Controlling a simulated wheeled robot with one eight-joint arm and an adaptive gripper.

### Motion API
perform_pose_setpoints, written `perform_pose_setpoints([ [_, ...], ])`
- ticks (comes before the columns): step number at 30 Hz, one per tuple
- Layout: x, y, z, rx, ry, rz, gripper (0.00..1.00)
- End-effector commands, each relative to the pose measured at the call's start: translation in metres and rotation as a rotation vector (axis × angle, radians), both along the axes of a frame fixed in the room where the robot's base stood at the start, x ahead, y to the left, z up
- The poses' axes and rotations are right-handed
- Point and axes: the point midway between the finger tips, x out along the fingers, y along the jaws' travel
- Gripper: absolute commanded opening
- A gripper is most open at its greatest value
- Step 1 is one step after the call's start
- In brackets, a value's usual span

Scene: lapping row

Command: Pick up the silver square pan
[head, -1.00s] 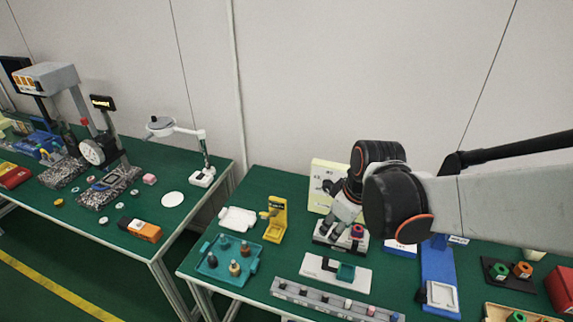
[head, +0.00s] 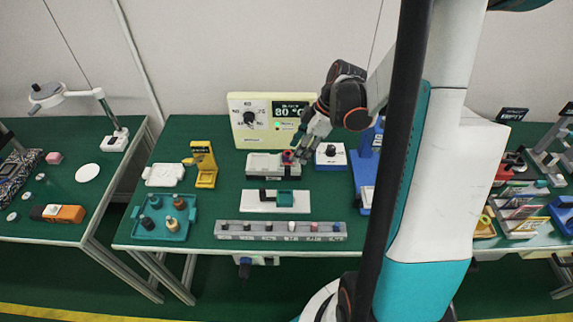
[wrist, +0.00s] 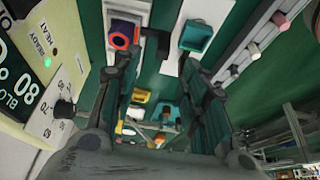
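My gripper (head: 302,145) hangs over the back of the right bench, close to a pale block with a magenta-topped piece (head: 287,157). In the wrist view my gripper (wrist: 157,72) has its two dark fingers wide apart, with nothing held between them. A pale, silvery square piece (head: 366,196) lies on the front of a blue stand (head: 363,172), to the right of my gripper and apart from it. It looks most like the silver square pan, but it is small and partly hidden behind my own body, so I cannot be sure.
A cream panel reading 80 °C (head: 272,121) stands behind my gripper. A white block with a dark knob (head: 330,155) is beside it. A teal tray (head: 160,232), yellow stand (head: 203,165) and grey rail (head: 280,230) occupy the bench. Green bench top shows between them.

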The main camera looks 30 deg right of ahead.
Motion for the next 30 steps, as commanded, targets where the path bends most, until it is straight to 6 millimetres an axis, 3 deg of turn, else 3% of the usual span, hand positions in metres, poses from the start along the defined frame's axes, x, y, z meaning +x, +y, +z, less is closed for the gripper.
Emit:
perform_pose_setpoints([
  [1, 0.002, 0.004, -0.013, 0.0, 0.0, 0.002, 0.4],
  [6, 0.007, 0.012, -0.034, 0.0, 0.001, 0.0, 0.4],
  [14, 0.01, 0.017, -0.046, -0.001, 0.001, -0.001, 0.4],
  [24, 0.017, 0.034, -0.086, -0.001, 0.001, -0.001, 0.4],
  [30, 0.018, 0.035, -0.088, -0.001, 0.0, -0.002, 0.4],
])
